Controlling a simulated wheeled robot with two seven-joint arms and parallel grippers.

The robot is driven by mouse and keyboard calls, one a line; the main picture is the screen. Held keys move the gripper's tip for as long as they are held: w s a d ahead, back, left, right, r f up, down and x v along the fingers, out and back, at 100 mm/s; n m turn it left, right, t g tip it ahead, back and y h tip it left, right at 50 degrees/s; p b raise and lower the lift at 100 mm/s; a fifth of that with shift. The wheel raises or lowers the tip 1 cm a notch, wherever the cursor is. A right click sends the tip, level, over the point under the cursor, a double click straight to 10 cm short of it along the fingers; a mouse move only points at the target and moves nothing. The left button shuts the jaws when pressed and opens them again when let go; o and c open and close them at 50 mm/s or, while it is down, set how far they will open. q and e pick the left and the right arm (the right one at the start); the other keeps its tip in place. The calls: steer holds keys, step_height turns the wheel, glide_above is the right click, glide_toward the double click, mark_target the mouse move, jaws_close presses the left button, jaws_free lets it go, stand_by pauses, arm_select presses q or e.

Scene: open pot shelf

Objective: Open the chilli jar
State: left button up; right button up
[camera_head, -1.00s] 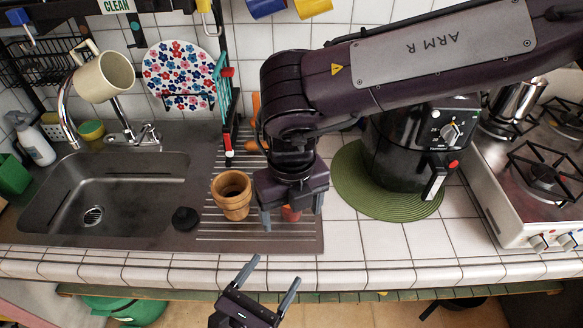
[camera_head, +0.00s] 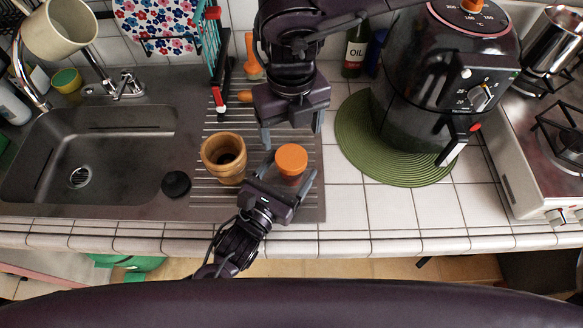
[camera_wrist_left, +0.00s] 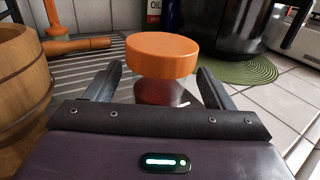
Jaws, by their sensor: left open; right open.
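The chilli jar stands upright on the ribbed drainboard, with its orange lid (camera_head: 291,159) on top. In the left wrist view its lid (camera_wrist_left: 162,55) sits over a dark red body (camera_wrist_left: 160,92). My left gripper (camera_head: 282,168) is open in front of the jar, with its fingers on either side of the body, below the lid; contact cannot be told. The left wrist view shows its fingers (camera_wrist_left: 158,88) apart. My right gripper (camera_head: 292,136) is open, pointing down just behind and above the jar, and it holds nothing.
A wooden mortar (camera_head: 224,158) stands close left of the jar. A black sink plug (camera_head: 176,184) lies by the sink (camera_head: 90,150). A black air fryer (camera_head: 430,85) stands on a green mat (camera_head: 365,150) at the right. An oil bottle (camera_head: 354,52) is behind.

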arm_select(q)
steer(key=shift+w+d, duration=0.2)
steer(key=shift+w, duration=0.3)
steer(key=shift+c, duration=0.2)
